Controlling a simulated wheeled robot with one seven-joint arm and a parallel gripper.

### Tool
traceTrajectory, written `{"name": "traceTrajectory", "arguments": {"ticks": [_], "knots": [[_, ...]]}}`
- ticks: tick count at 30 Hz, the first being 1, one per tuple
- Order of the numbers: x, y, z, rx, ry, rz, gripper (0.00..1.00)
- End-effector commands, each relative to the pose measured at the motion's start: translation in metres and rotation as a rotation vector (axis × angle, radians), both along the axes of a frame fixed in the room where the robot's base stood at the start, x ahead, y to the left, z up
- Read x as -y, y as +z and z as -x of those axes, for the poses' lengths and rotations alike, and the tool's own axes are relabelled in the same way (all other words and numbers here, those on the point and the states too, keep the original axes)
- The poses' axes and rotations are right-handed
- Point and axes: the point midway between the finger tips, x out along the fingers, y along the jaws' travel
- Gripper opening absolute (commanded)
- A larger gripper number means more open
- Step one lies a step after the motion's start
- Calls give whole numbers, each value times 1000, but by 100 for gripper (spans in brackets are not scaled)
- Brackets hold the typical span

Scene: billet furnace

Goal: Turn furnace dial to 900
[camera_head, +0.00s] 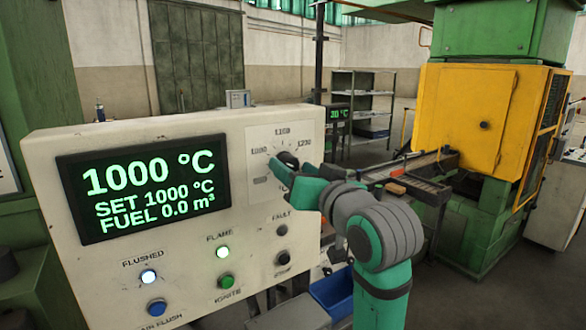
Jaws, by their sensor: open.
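The furnace control panel (80,228) is a cream box on the left. Its display (142,190) reads 1000 °C, SET 1000 °C and FUEL 0.0 m³. The dial (287,159) is a dark knob at the panel's upper right, with 1000, 1100 and 1200 readable around it; its lower part and the lower scale marks are covered by my gripper. My gripper (283,168) is open at the dial, with its fingers beside or around the knob. I cannot tell whether they touch it. My green and grey arm reaches in from the lower right.
Below the dial are a FLAME lamp (222,252) lit green-white, a green IGNITE button (227,281), a lit FLUSHED lamp (149,277) and a blue flush button (157,307). A yellow and green machine (465,115) stands at the right. A blue bin (332,291) is below the arm.

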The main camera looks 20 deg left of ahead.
Motion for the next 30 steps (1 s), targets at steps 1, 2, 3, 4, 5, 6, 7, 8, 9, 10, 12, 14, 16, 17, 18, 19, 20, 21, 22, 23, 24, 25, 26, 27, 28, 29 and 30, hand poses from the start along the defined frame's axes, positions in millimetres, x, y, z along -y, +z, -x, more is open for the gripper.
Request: {"name": "traceTrajectory", "arguments": {"ticks": [1, 2, 3, 4, 5, 6, 7, 8, 9, 10, 12, 14, 16, 17, 18, 19, 20, 21, 22, 23, 24, 25, 26, 27, 28, 29, 30], "knots": [[-3, 0, -3, -1, 0, 0, 52], [-4, 0, -4, -1, 0, 0, 52], [-6, 0, -6, -1, -1, 1, 52], [-6, 0, -7, -1, -1, 1, 52], [-7, 0, -7, -1, -1, 1, 52], [-7, 0, -8, 0, -1, 0, 52], [-8, 0, -8, 0, -1, 0, 52], [-9, 0, -8, 0, 0, 0, 52], [-9, 0, -8, -1, 0, 1, 52], [-9, 0, -8, -1, 1, 0, 52], [-9, 0, -8, -1, 1, 0, 52], [-9, 0, -8, -1, 1, 0, 47], [-9, 0, -8, -1, 0, 1, 31], [-9, 0, -8, -1, 0, 1, 24], [-9, 0, -8, -1, 0, 1, 14], [-9, 0, -8, -1, 0, 1, 11], [-9, 0, -8, -1, 0, 1, 11], [-9, 0, -8, -1, 0, 1, 11], [-8, 0, -8, 1, -1, 1, 11], [-8, -1, -8, 1, -1, 2, 11], [-7, -1, -8, 3, -1, 3, 11], [-7, -1, -8, 5, -1, 5, 11], [-7, -1, -8, 8, -1, 7, 11], [-7, -1, -8, 14, -1, 12, 11], [-7, -1, -8, 21, -2, 18, 11], [-7, -1, -8, 28, -2, 22, 11], [-7, -1, -8, 38, -3, 31, 11]]}}
